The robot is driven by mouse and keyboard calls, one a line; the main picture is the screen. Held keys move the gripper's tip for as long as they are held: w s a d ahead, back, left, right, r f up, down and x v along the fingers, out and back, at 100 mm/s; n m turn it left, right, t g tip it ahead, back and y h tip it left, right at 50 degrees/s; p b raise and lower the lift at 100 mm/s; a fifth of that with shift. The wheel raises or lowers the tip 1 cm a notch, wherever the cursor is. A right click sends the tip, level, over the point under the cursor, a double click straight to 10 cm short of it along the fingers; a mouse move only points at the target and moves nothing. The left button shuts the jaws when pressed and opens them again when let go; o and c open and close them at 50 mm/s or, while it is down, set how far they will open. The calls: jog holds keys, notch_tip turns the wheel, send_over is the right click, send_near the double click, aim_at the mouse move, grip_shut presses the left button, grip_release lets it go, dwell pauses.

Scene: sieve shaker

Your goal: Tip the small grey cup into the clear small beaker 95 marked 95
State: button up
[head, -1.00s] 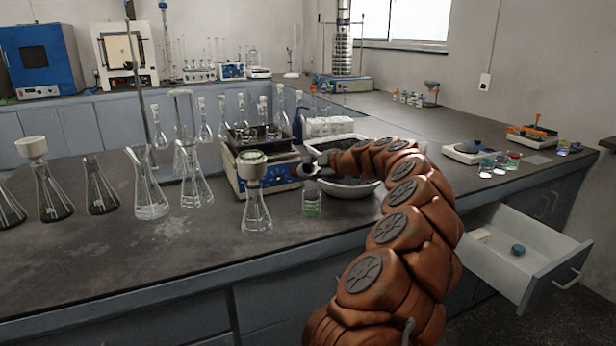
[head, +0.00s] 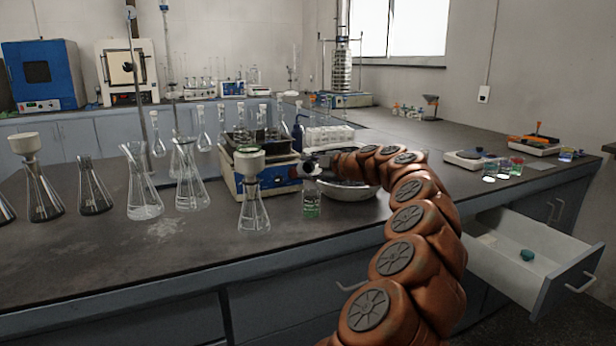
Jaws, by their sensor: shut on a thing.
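My gripper (head: 314,166) is at the middle of the bench, directly above a small clear beaker (head: 312,206) with something green at its lower part. My gripper is shut on a small greyish thing, which seems to be the grey cup (head: 309,169). The fingers and the cup are small and blurred, so its tilt and contents cannot be told. The beaker stands upright on the dark bench top. No number on it can be read.
A conical flask with a funnel (head: 253,195) stands close left of the beaker. A blue and cream shaker device (head: 278,178) and a white basin (head: 348,193) are close behind. Several glass flasks stand to the left. An open drawer (head: 535,262) juts out at the right.

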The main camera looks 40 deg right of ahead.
jog(key=shift+s+a+f+n+t+b, duration=0.2)
jog(key=shift+t+b, duration=0.45)
jog(key=shift+b, duration=2.15)
jog(key=shift+w+d+f+n+t+b, duration=0.1)
jog(key=shift+f+n+t+b, duration=0.35)
jog(key=shift+b, duration=2.3)
jog(key=shift+s+a+f+n+t+b, duration=0.15)
jog(key=shift+t+b, duration=0.65)
jog(key=shift+b, duration=2)
jog(key=t+b, duration=0.1)
jog(key=b, duration=0.2)
jog(key=shift+s+d+t+b, duration=0.1)
jog(key=shift+t+b, duration=0.2)
jog(key=shift+b, duration=0.05)
jog(key=shift+n, duration=0.3)
jog(key=shift+s+r+t+b, duration=0.15)
jog(key=shift+r+t+b, duration=0.15)
jog(key=shift+b, duration=0.1)
jog(key=shift+f, duration=0.1)
jog(key=shift+f+n+t+y+b, duration=0.15)
jog(key=shift+n+t+y+b, duration=0.2)
jog(key=shift+b, duration=0.2)
jog(key=shift+s+r+t, duration=0.1)
jog(key=shift+r+t, duration=0.15)
jog(key=shift+t, duration=0.1)
